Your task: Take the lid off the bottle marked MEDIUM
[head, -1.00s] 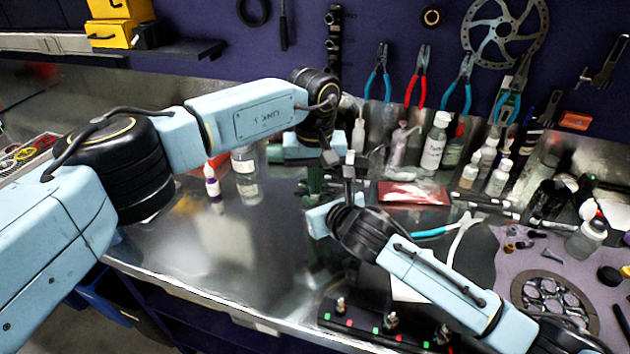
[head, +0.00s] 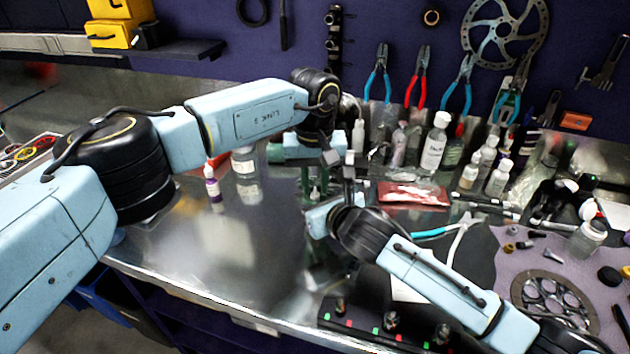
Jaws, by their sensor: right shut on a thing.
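No label reading MEDIUM can be made out. A clear bottle with a white label (head: 245,163) stands behind the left forearm, with its top partly hidden by the arm. A smaller white bottle with a purple band (head: 212,186) stands beside it, to the left. My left gripper (head: 305,180) points down at the centre; its fingers are dim against the shiny bench, so its opening is unclear. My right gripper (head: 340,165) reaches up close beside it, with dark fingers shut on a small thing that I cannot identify. A small pale-tipped item (head: 315,192) shows below the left hand.
Several bottles, including a tall white one (head: 434,142), stand along the back right. A red packet (head: 412,193) lies right of the grippers. A purple mat (head: 520,262) with parts covers the right side. The steel bench (head: 215,255) is clear at front left.

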